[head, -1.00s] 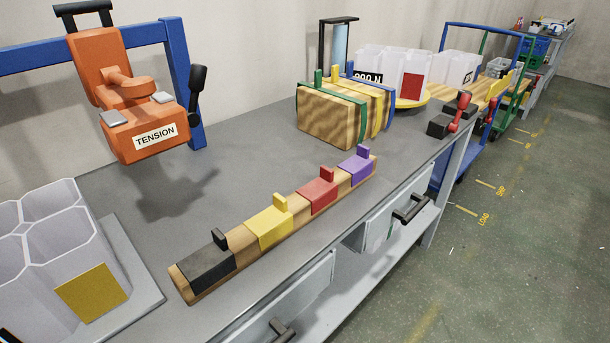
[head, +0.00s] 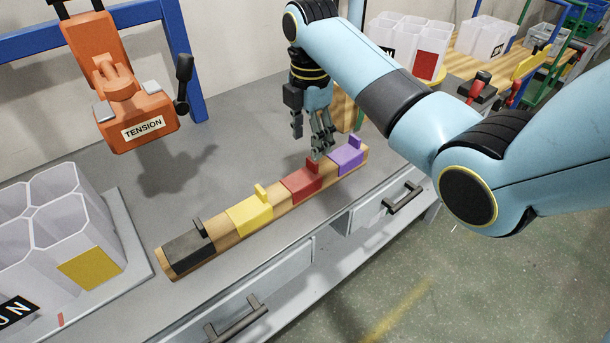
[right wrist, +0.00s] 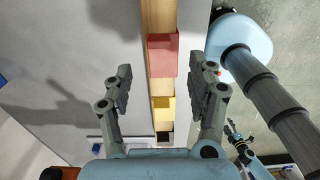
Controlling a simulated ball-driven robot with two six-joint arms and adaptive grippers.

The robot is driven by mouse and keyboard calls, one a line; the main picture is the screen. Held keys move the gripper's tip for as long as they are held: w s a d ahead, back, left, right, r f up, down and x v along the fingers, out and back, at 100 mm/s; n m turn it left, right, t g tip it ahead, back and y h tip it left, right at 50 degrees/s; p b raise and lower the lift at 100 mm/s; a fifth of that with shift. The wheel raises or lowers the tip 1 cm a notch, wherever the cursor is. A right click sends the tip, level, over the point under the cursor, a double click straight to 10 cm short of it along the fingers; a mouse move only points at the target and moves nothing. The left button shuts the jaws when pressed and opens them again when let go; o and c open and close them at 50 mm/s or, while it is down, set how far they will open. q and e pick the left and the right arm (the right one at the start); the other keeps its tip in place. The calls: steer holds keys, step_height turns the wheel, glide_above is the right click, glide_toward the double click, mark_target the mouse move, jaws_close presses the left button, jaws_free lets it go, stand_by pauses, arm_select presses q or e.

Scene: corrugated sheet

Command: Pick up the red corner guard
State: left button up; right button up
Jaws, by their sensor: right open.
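The red corner guard (head: 301,183) sits over the wooden bar (head: 215,228) on the grey bench, between the yellow and purple guards, its small tab upright. My right gripper (head: 314,146) is open and empty, pointing down above and just behind the red guard. In the right wrist view its fingers (right wrist: 160,88) stand apart on either side of the bar's line, and the red guard (right wrist: 162,55) lies beyond the fingertips, towards the top. A small, dark, gripper-like shape, perhaps my left gripper (right wrist: 234,132), shows at lower right there; its jaws are too small to read.
A yellow guard (head: 250,215), a black guard (head: 188,249) and a purple guard (head: 345,157) share the bar. An orange tension tool (head: 130,110) hangs behind at left. White hexagonal holders (head: 70,220) stand at front left. The grey bench between is clear.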

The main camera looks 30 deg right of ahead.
mark_target(311, 161)
steer(key=f, duration=0.6)
steer(key=shift+d+f, duration=0.25)
steer(key=shift+f, duration=0.15)
steer(key=c, duration=1.1)
steer(key=shift+r, duration=0.1)
